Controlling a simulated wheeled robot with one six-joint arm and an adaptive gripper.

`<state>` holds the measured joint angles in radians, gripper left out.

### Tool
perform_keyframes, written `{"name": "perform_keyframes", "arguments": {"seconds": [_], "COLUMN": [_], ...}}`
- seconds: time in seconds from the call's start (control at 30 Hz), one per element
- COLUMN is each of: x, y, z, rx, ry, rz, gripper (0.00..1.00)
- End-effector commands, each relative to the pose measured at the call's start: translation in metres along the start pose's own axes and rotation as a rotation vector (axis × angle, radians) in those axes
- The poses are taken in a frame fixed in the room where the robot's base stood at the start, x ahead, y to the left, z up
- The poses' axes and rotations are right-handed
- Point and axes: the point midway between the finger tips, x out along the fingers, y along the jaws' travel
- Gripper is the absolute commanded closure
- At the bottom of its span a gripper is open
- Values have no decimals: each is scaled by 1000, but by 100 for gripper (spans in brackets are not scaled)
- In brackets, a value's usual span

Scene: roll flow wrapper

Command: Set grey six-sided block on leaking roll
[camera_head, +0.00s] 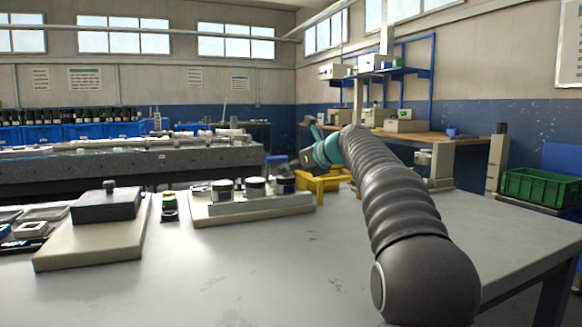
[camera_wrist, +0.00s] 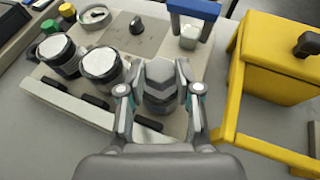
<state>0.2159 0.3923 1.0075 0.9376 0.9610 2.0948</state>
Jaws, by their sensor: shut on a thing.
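My gripper (camera_wrist: 160,94) is closed around a grey faceted block (camera_wrist: 161,76), which looks six-sided, in the wrist view. The block sits between both fingers over the right part of a pale fixture plate (camera_wrist: 58,95); whether it touches the plate I cannot tell. In the head view my gripper (camera_head: 307,158) is small and partly hidden by my arm, and the block is not clear there. Several pale rolls (camera_head: 230,133) lie along the long machine (camera_head: 130,165) at the back left. I cannot tell which roll leaks.
Two white-topped dark jars (camera_wrist: 101,62) stand left of my gripper. A yellow bin (camera_wrist: 277,62) stands close on the right, and a blue-topped holder (camera_wrist: 194,8) beyond. In the head view, a dark lidded box on a pale base (camera_head: 90,245) stands left. The table's front middle (camera_head: 260,275) is clear.

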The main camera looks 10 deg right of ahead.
Motion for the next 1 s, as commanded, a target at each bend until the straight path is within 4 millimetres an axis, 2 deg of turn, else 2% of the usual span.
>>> {"name": "perform_keyframes", "arguments": {"seconds": [0.13,0.17,0.2,0.27,0.3,0.67,0.77,1.0], "x": [0,0,0,0,0,-4,-15,-61], "y": [0,0,0,0,0,0,-1,-1], "z": [0,0,0,0,0,0,0,0], "rx": [0,0,0,0,0,1,2,1], "ry": [0,0,0,0,0,0,0,-1], "rz": [0,0,0,0,0,-1,-2,-4], "gripper": [86,64,54,39,37,37,37,37]}}
